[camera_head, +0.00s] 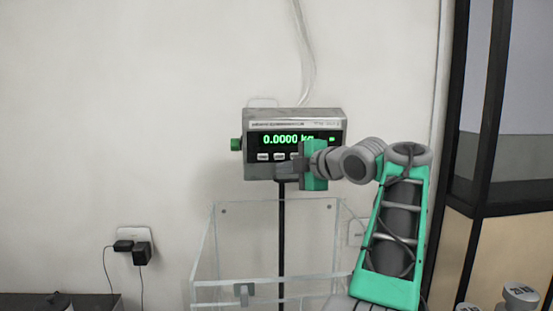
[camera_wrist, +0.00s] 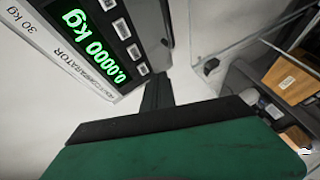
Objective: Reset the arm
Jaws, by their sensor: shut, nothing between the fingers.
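My arm (camera_head: 393,230), green and grey, rises at the right in the head view and bends left at the top. My gripper (camera_head: 280,172) points left, its dark fingers shut and empty, in front of the lower part of the weighing indicator (camera_head: 255,125). Whether the fingers touch the indicator I cannot tell. In the wrist view my gripper (camera_wrist: 157,88) shows as closed dark fingers beyond a green body. The indicator (camera_wrist: 60,50) fills the upper left there and reads 0.0000 kg. My gripper hides part of its lower right in the head view.
A clear open-topped box (camera_head: 205,255) stands below the indicator, around a dark post (camera_head: 281,230). A wall socket with plugs (camera_head: 135,245) is at the left. A dark-framed partition (camera_head: 487,120) and weights (camera_head: 520,295) stand at the right. The wall area left of the indicator is clear.

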